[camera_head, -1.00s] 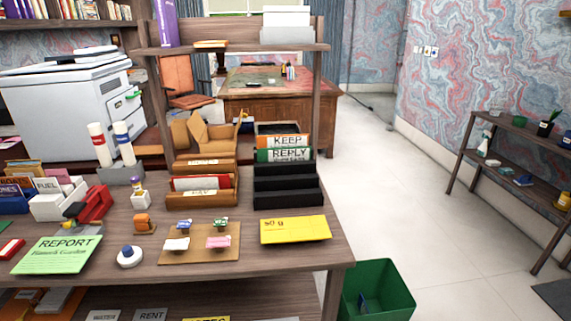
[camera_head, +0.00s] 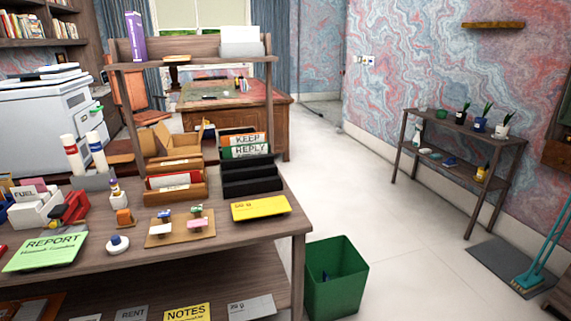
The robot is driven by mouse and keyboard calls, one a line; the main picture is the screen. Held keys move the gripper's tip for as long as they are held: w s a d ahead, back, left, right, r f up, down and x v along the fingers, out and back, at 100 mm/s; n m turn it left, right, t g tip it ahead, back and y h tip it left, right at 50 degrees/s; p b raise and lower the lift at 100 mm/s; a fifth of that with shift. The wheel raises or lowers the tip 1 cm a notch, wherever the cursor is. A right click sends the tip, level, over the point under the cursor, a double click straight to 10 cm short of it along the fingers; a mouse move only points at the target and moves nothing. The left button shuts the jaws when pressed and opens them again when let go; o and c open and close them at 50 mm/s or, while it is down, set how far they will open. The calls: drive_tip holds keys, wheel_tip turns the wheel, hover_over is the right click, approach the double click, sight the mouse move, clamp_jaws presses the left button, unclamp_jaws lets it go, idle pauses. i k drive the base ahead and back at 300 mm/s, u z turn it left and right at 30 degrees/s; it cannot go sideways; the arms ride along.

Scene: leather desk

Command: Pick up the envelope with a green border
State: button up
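I cannot make out an envelope with a green border for certain. On the desk (camera_head: 293,226), a black tiered sorter (camera_head: 252,184) holds an orange KEEP card (camera_head: 247,140) and a green REPLY card (camera_head: 245,151). To its left, a brown letter holder (camera_head: 178,193) holds a white, red-edged paper (camera_head: 172,181). Brown open envelopes or boxes (camera_head: 178,143) stand behind it. On the lower shelf lie a pale envelope-like item (camera_head: 252,307) marked 50 g and a yellow NOTES item (camera_head: 187,313); their borders are too small to tell. My gripper is not in view.
A yellow pad (camera_head: 260,208), a stamp board (camera_head: 180,230) and a green REPORT sheet (camera_head: 45,250) lie on the desk. A green bin (camera_head: 335,285) stands right of the desk. Open floor (camera_head: 395,235) runs to a plant shelf (camera_head: 455,130). A broom (camera_head: 540,260) is far right.

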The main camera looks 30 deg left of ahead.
sight(256, 149)
drive_tip(key=z, duration=0.2)
drive_tip(key=i, duration=1.65)
drive_tip(key=u, duration=1.1)
drive_tip(key=i, duration=0.85)
drive_tip(key=u, duration=0.75)
drive_tip(key=i, duration=0.3)
drive_tip(key=u, duration=0.2)
